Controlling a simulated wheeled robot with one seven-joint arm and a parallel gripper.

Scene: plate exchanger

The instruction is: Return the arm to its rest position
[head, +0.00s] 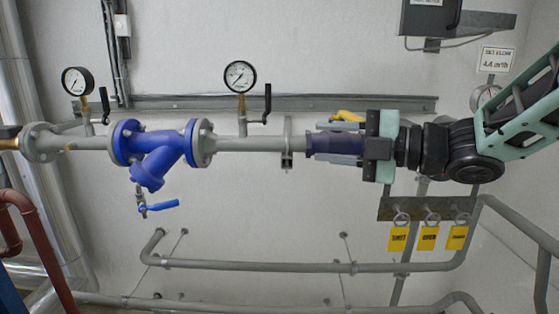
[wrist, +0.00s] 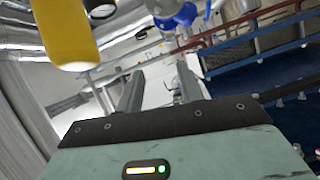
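My gripper (head: 322,144) is at the right of the head view, in front of the grey pipe line, with its fingers pointing left. In the wrist view its two grey fingers (wrist: 160,88) stand apart, with only pale background seen between them. A yellow handle (head: 348,116) shows just above my gripper in the head view. A large yellow rounded bar (wrist: 64,30) is close to the camera at the upper left of the wrist view, outside the fingers. My gripper hides part of the pipe line behind it.
A blue strainer (head: 158,150), two gauges (head: 240,76) (head: 77,81) and a small blue-handled valve (head: 160,206) are to the left. Yellow tags (head: 428,238) hang from a plate below my wrist. Grey pipes (head: 300,266) run below; the wall between is bare.

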